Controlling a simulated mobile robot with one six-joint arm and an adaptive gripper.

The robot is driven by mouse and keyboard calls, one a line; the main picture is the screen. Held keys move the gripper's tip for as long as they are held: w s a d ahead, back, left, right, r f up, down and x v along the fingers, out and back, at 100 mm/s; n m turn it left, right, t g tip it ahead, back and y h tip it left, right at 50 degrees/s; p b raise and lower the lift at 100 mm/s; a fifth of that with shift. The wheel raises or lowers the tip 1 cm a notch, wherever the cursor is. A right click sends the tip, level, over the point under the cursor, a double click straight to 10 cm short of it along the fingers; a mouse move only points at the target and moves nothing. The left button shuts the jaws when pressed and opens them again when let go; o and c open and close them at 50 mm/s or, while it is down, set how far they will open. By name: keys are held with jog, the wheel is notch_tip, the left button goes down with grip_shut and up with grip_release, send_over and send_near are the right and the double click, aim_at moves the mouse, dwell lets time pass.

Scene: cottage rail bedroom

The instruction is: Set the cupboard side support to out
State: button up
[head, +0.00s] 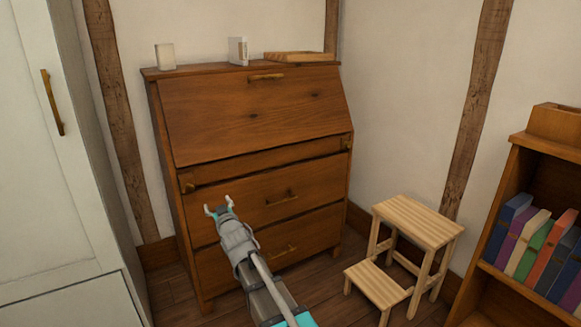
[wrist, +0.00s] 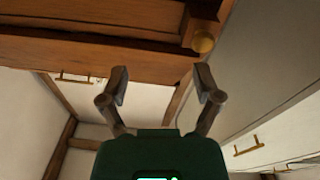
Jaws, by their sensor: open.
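A wooden slant-front desk (head: 254,115) stands against the wall with its sloping lid closed. The support on the cupboard side shows as a small end block with a round brass knob (head: 188,187) at the desk's left, below the lid; it looks about level with the front. That knob also shows in the wrist view (wrist: 203,43), at the top right. The matching knob (head: 346,144) is at the desk's right. My gripper (head: 218,206) is open and empty in front of the desk, right of and below the cupboard-side knob. In the wrist view, its fingers (wrist: 161,84) are apart, clear of the knob.
A white cupboard (head: 62,150) stands close on the left. A wooden step stool (head: 418,225) and a bookshelf (head: 515,190) are on the right. A cup (head: 165,56), a white box (head: 238,50) and a wooden tray (head: 300,57) rest on the desk top.

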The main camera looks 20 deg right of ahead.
jog(key=s+d+r+m+g+h+p, duration=0.35)
jog(key=s+d+r+g+p, duration=0.6)
jog(key=p, duration=1.05)
jog(key=s+d+r+g+p, duration=0.3)
jog(key=s+r+p, duration=0.2)
jog(key=s+p, duration=0.3)
jog(key=s+d+r+m+g+h+p, duration=0.1)
jog(key=s+d+r+g+p, duration=0.3)
jog(key=p, duration=0.8)
jog(key=s+r, duration=0.2)
jog(key=s, duration=0.2)
jog(key=shift+d, duration=0.3)
dwell(0.5)
dwell(0.5)
